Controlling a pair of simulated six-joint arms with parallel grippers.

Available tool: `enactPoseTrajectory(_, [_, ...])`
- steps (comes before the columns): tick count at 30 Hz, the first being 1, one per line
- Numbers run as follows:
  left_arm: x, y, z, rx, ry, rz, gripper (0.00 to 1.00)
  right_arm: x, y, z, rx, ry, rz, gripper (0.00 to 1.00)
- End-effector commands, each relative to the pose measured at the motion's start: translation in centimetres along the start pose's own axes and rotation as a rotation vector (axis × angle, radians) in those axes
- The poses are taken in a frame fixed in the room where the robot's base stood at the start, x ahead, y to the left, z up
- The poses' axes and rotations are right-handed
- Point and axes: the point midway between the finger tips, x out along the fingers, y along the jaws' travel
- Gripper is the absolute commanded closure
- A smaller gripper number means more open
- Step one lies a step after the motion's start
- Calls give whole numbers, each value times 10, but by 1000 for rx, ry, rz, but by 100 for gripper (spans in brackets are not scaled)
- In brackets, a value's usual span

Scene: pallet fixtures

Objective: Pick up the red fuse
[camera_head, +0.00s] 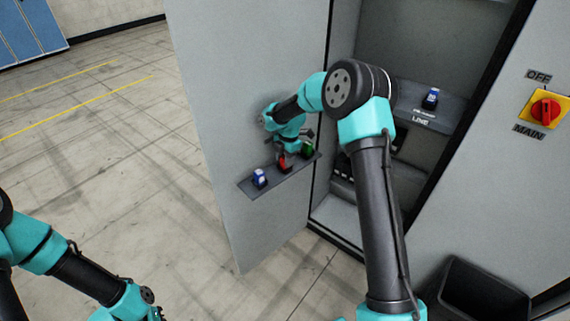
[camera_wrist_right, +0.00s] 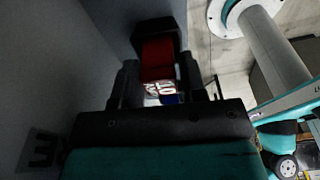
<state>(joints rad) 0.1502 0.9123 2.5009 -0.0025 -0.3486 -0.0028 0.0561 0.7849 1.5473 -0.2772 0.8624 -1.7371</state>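The red fuse (camera_head: 283,165) stands on the narrow dark shelf (camera_head: 246,186) on the open cabinet door, mostly hidden under my right gripper (camera_head: 289,155). In the right wrist view, the red fuse (camera_wrist_right: 158,62) with its white-marked label lies between the two dark fingers of my right gripper (camera_wrist_right: 158,88). The fingers stand close at both its sides; I cannot tell whether they touch it. My left arm is low at the left edge of the head view, and its fingers are not visible.
A blue fuse (camera_head: 260,177) stands left of the red one, and a green fuse (camera_head: 307,149) to its right on the shelf. Another blue fuse (camera_head: 431,98) sits inside the cabinet above the LINE label. A red-yellow main switch (camera_head: 545,110) and a black bin (camera_head: 484,290) are at right.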

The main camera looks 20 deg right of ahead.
Motion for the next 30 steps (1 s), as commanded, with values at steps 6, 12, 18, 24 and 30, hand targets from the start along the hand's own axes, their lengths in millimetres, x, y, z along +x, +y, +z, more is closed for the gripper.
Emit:
enactPoseTrajectory(6, [0, 0, 0, 0, 0, 0, 100, 0, 0, 0, 0, 0, 0, 82])
enactPoseTrajectory(12, [0, 0, 0, 0, 0, 0, 100, 0, 0, 0, 0, 0, 0, 93])
enactPoseTrajectory(18, [0, 0, 0, 0, 0, 0, 100, -1, 0, 0, 0, 0, 1, 93])
enactPoseTrajectory(24, [0, 0, 0, 0, 0, 0, 100, -13, 1, -2, 0, -1, 3, 93])
enactPoseTrajectory(30, [0, 0, 0, 0, 0, 0, 100, -35, 0, -5, 0, 0, 2, 93])
